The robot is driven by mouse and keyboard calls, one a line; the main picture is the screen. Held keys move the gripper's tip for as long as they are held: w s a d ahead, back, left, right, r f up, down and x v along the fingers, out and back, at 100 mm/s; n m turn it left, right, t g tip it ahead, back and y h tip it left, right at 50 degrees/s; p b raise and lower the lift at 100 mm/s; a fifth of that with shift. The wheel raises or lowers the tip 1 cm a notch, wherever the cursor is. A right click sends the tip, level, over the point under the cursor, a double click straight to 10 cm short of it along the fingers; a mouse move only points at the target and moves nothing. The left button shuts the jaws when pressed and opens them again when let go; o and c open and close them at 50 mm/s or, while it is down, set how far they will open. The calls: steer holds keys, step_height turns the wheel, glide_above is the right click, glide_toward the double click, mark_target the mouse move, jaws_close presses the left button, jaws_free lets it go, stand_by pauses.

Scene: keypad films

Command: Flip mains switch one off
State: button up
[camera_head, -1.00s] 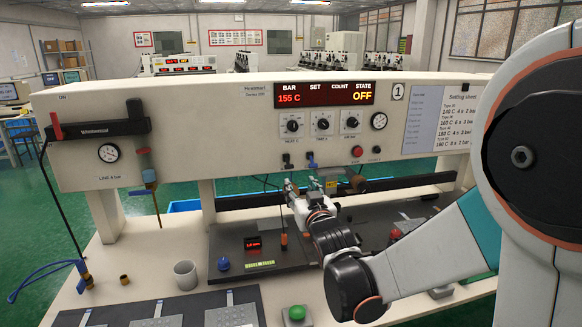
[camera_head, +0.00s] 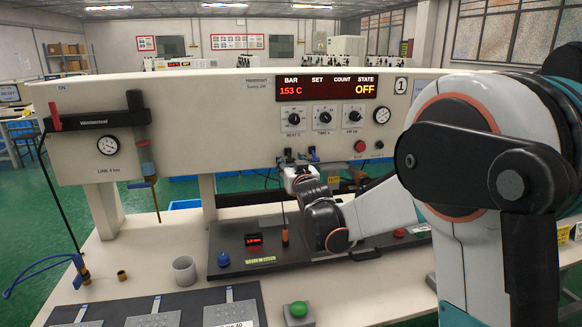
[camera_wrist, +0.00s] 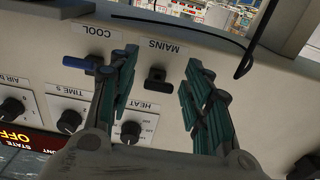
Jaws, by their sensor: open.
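The panel with the sign "1" (camera_head: 401,86) carries a black MAINS switch (camera_wrist: 157,77) beside its MAINS label (camera_wrist: 167,47). The switch also shows in the head view (camera_head: 288,153), under the panel's left knob. In the wrist view my gripper (camera_wrist: 160,60) is open, one finger on each side of the switch, with visible gaps and nothing held. In the head view my gripper (camera_head: 296,172) is at the panel's lower edge, partly hidden by my wrist. The display (camera_head: 326,88) reads 153 C and STATE OFF.
A blue-levered COOL switch (camera_wrist: 84,61) is just outside the left finger in the wrist view. The HEAT knob (camera_wrist: 131,132) and TIME knob (camera_wrist: 70,121) are close by. A red button (camera_head: 360,147) is right of the switches. A dark cable (camera_wrist: 248,55) hangs at the right finger's side.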

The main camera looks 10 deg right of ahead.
steer(key=shift+w, duration=0.1)
jaws_close()
steer(key=shift+f, duration=0.1)
steer(key=shift+w+f+t+b, duration=0.15)
steer(key=shift+f+t+b, duration=0.2)
steer(key=shift+t+b, duration=0.4)
steer(key=shift+t, duration=0.25)
jaws_free()
